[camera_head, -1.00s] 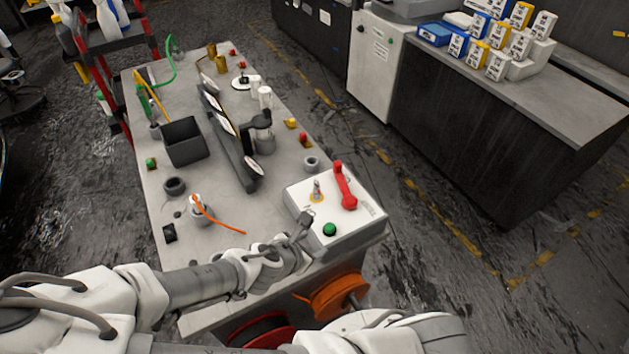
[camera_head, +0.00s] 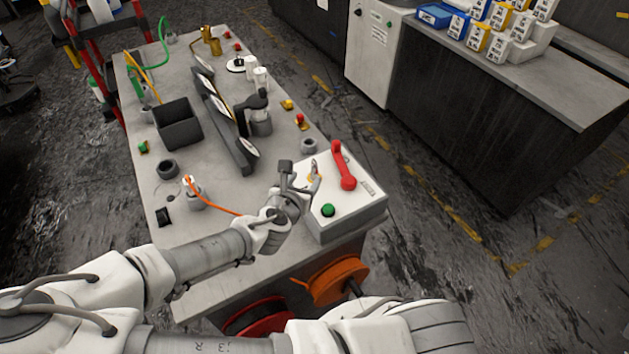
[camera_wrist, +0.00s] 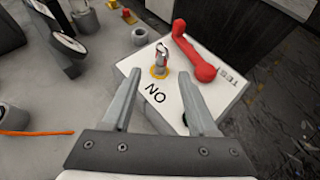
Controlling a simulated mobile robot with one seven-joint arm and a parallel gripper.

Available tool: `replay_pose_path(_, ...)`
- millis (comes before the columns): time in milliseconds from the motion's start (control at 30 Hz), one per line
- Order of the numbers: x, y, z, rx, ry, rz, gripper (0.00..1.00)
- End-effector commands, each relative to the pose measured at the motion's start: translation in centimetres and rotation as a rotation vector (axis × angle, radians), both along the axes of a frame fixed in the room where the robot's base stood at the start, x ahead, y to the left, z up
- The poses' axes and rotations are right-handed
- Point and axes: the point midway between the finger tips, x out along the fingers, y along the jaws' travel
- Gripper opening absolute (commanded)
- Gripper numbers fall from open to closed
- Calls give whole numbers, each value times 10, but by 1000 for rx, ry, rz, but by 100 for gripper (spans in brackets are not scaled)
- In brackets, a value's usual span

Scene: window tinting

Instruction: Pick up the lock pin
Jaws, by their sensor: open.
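In the head view the pin (camera_head: 314,171) is partly masked by my fingers. My gripper (camera_wrist: 159,78) is open and empty. In the wrist view the pin shows ahead, in line with the gap between the two fingertips. In the head view my gripper (camera_head: 302,179) is over the box's left edge, close to the pin. I cannot tell whether a finger touches it.
A red lever (camera_head: 343,166) stands right of the pin, and a green button (camera_head: 327,210) is nearer me on the box. A black bin (camera_head: 178,125), a dark rack (camera_head: 228,130) and a fitting with an orange cord (camera_head: 192,192) are on the grey bench.

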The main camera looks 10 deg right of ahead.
Motion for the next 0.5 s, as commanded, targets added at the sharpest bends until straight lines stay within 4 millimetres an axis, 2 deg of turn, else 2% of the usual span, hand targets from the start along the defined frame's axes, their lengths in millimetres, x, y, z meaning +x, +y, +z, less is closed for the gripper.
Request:
replay_pose_path(33,7,-4,-10,4,-1,-4,59)
replay_pose_path(200,25,-13,-20,3,0,-3,59)
replay_pose_path(500,37,-20,-25,2,0,-2,59)
